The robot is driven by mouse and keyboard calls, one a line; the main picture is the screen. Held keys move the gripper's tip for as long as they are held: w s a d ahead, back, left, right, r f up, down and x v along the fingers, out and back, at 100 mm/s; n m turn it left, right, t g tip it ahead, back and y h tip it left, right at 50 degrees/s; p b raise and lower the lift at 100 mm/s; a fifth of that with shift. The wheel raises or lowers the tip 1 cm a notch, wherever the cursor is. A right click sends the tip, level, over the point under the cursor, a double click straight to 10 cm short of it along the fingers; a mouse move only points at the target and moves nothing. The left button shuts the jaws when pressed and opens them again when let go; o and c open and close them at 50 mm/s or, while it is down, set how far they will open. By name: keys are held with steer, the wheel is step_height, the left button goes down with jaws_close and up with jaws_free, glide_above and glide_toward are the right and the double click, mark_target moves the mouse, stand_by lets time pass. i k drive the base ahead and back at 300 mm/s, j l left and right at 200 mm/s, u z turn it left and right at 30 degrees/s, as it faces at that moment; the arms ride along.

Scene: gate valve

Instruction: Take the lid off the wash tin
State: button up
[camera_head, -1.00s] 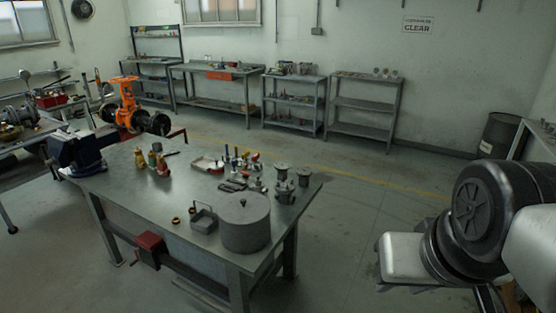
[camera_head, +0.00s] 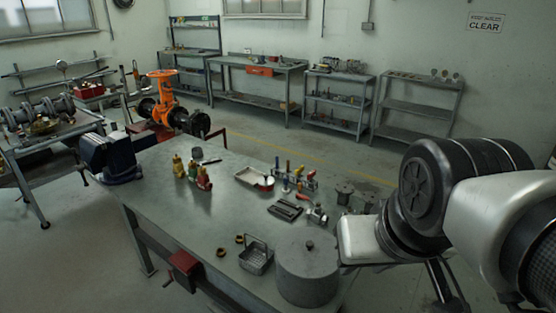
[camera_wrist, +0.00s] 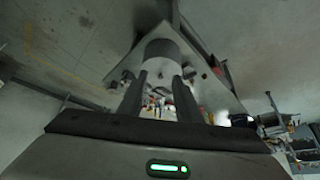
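The wash tin (camera_head: 306,276) is a grey round tin standing on the front right part of the workbench (camera_head: 190,222). Its flat lid (camera_head: 300,250) is on it, with a small dark knob (camera_head: 310,245) at the centre. In the wrist view, a grey cylinder that looks like the tin (camera_wrist: 161,50) shows beyond the fingers, with a clear gap. My gripper (camera_wrist: 160,92) has its two dark fingers apart with nothing held between them. In the head view my arm is at the right, and the fingers do not show.
A small wire basket (camera_head: 256,256) and brass rings (camera_head: 221,252) are just left of the tin. Bottles (camera_head: 192,172), a tray (camera_head: 254,179) and small tools (camera_head: 286,210) lie farther back. A blue vise (camera_head: 112,158) is at the left end. Bare bench top lies left of centre.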

mark_target(306, 253)
steer(key=i+j+z, duration=0.2)
steer(key=j, duration=0.2)
steer(key=i+j+z, duration=0.15)
steer(key=j, duration=0.25)
steer(key=i+j+z, duration=0.2)
steer(key=j, duration=0.2)
steer(key=j+z, duration=0.15)
steer(key=j, duration=0.3)
